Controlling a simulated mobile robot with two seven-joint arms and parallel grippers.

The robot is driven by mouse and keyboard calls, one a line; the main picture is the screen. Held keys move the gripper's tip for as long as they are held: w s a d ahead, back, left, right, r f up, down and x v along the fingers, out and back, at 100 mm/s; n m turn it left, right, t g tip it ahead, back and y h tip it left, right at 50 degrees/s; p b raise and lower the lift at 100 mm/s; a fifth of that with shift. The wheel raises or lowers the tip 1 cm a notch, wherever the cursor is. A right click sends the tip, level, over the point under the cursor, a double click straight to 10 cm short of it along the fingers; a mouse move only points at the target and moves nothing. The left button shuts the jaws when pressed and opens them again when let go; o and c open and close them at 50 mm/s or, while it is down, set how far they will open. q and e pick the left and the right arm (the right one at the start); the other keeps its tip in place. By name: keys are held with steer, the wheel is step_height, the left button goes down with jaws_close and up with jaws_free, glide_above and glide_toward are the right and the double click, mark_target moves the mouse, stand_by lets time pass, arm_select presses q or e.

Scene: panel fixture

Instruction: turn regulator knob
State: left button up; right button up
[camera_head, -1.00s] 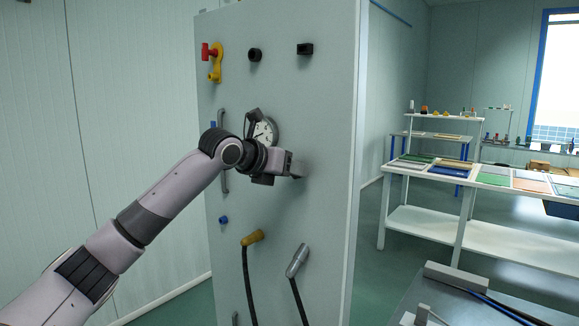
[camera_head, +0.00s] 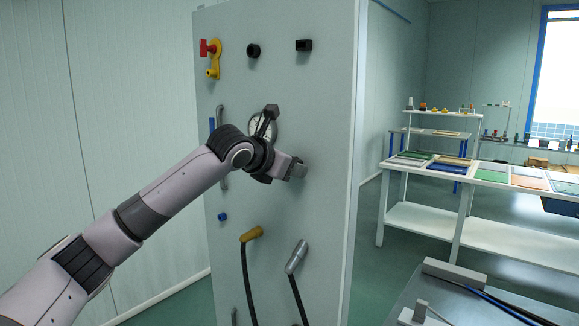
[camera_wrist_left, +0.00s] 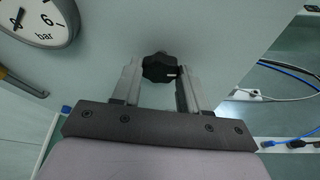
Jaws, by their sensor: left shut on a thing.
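The regulator knob (camera_wrist_left: 159,68) is black and lobed, with a small white mark, and stands on the pale panel (camera_head: 320,90). In the left wrist view it sits between the two grey fingers of my left gripper (camera_wrist_left: 158,78), which is shut on it. In the head view my left gripper (camera_head: 297,170) is against the panel and hides the knob. A round white pressure gauge (camera_head: 261,127) is above and left of the gripper, partly covered by my wrist. The gauge also shows in the left wrist view (camera_wrist_left: 40,18), marked "bar". My right gripper is not in view.
Above are a red and yellow valve (camera_head: 213,58) and two black fittings (camera_head: 253,51). Below hang a yellow-ended hose (camera_head: 252,234) and a grey-ended hose (camera_head: 297,257). A handle (camera_head: 221,120) is at left. A white table (camera_head: 455,178) stands right, beyond open floor.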

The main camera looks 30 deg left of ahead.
arm_select(q)
steer(key=o, duration=1.1)
steer(key=shift+c, duration=0.2)
steer(key=b+v, duration=0.1)
steer(key=v, duration=0.6)
